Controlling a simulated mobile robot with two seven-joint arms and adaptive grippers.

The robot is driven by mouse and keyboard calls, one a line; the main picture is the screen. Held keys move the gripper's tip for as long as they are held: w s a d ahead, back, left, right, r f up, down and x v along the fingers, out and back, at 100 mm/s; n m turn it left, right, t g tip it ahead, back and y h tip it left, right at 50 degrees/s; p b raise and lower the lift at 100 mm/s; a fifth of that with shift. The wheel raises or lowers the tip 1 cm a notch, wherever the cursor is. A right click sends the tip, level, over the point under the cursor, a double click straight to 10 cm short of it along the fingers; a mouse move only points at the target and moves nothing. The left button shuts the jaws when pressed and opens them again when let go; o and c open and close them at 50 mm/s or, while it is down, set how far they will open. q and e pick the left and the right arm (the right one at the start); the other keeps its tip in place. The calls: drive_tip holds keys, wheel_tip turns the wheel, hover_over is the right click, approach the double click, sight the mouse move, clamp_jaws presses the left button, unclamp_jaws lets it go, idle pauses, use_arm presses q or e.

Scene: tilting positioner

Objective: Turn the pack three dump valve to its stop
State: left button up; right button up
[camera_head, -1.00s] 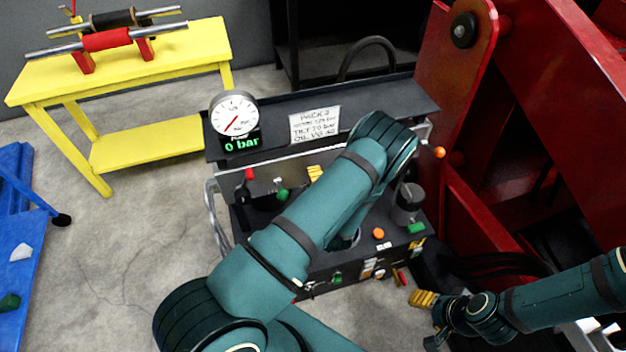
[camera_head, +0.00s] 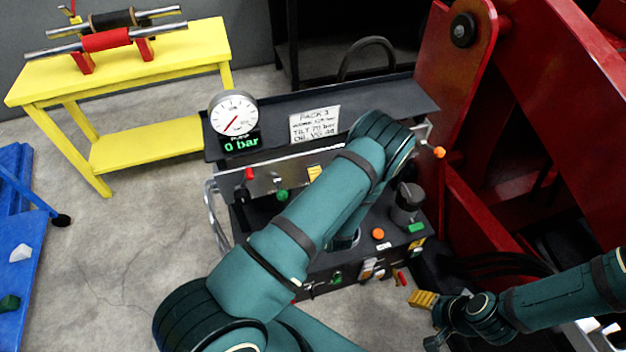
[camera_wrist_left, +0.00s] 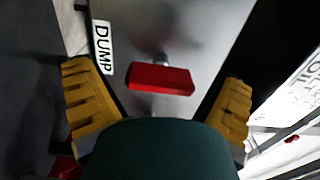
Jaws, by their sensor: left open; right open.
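A red bar handle (camera_wrist_left: 160,78) stands out from a pale metal panel in the left wrist view, beside a white DUMP label (camera_wrist_left: 102,47). My left gripper (camera_wrist_left: 157,98) is open, with one yellow finger on each side of the handle and gaps on both sides. My right gripper (camera_head: 423,298) is open and empty, low at the right, in front of the pack.
The dark pack carries a gauge (camera_head: 232,113) with a 0 bar readout, a PACK 3 sign (camera_head: 314,124), a red handle (camera_head: 249,174), a green knob (camera_head: 282,195) and an orange button (camera_head: 378,233). A red machine frame (camera_head: 535,130) rises at right. A yellow bench (camera_head: 150,65) stands behind left.

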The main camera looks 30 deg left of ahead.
use_arm(q)
drive_tip(key=v, duration=1.2)
drive_tip(key=shift+s, duration=0.1)
